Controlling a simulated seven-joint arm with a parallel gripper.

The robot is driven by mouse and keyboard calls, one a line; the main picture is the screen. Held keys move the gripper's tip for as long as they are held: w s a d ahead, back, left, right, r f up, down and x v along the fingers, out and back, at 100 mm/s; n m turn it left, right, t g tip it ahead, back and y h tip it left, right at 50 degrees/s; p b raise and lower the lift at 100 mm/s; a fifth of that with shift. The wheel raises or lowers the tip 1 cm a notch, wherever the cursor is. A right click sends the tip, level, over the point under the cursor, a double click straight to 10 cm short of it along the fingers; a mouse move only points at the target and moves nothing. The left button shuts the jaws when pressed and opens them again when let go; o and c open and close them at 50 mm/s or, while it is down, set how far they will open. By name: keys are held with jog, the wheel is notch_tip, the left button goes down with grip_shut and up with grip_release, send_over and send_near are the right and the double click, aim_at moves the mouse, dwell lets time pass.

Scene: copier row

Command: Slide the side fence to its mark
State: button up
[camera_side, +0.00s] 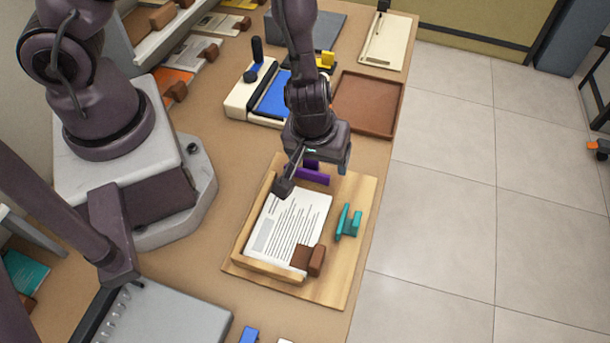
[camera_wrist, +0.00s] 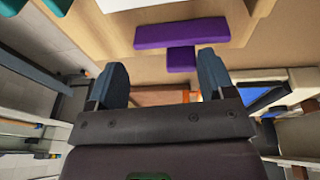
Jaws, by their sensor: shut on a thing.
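A wooden board (camera_side: 347,272) on the bench carries a stack of printed paper (camera_side: 285,225) inside a low L-shaped wooden rail (camera_side: 270,268). A purple fence (camera_side: 314,177) stands at the far end of the paper, partly hidden by my gripper. A teal fence (camera_side: 347,221) stands right of the paper, apart from it. My gripper (camera_side: 317,167) is over the purple fence, shut on its tab. In the wrist view, the purple fence (camera_wrist: 183,34) has its tab between my fingers (camera_wrist: 163,68). No mark can be made out.
A brown block (camera_side: 308,259) sits on the paper's near right corner. Behind stand a brown tray (camera_side: 372,103) and a white device with a blue bed (camera_side: 272,95). A grey machine (camera_side: 170,318) is at the front left. The bench edge runs close right of the board.

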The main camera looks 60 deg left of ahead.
aim_at(308, 169)
jog(key=f, duration=0.1)
jog(key=s+f, duration=0.1)
jog(key=s+g, duration=0.1)
jog(key=shift+a+f, duration=0.25)
jog(key=shift+f, duration=0.15)
notch_tip(308, 169, up, 3)
jog(key=shift+s+f, duration=0.1)
jog(key=c, duration=0.7)
jog(key=shift+r, duration=1.1)
